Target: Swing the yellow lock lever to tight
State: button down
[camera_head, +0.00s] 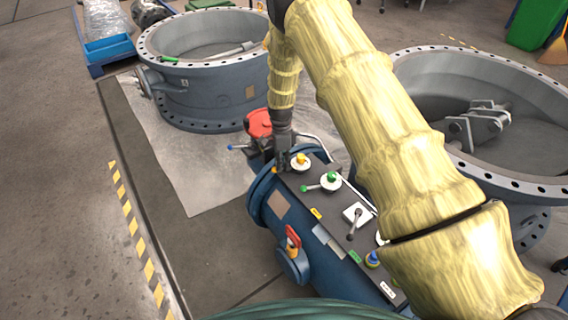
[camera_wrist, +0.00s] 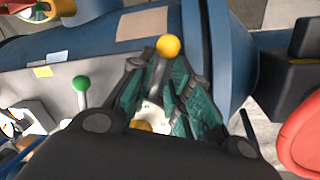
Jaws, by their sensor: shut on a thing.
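The yellow lock lever has a yellow hub on a white round plate (camera_head: 301,160), on the dark top panel of the blue valve body. In the wrist view its yellow ball end (camera_wrist: 168,46) sticks out past my fingertips, with the grey shaft between them. Its hub is partly hidden between the fingers lower down. My gripper (camera_wrist: 163,72) is shut on the lever, one dark green finger on each side of the shaft. In the head view my gripper (camera_head: 284,164) sits at the panel's far end, and it hides most of the lever's shaft.
A green-balled lever (camera_head: 305,188) is beside it; its ball shows in the wrist view (camera_wrist: 81,83). A grey lever on a square plate (camera_head: 355,213) and a blue knob (camera_head: 373,259) are nearer. A red part (camera_head: 258,123) stands close behind my gripper. Large flanged rings (camera_head: 205,95) stand behind.

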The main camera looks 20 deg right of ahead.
jog(key=shift+w+a, duration=0.1)
jog(key=shift+a, duration=0.15)
jog(key=c, duration=1.5)
grip_release()
jog(key=shift+w+a, duration=0.1)
jog(key=shift+c, duration=0.2)
jog(key=shift+d+r, duration=0.15)
jog(key=shift+d, duration=0.15)
notch_tip(320, 180, up, 11)
jog(key=w, duration=0.2)
jog(key=shift+r, duration=0.2)
jog(key=shift+w, duration=0.1)
jog(key=shift+r, duration=0.1)
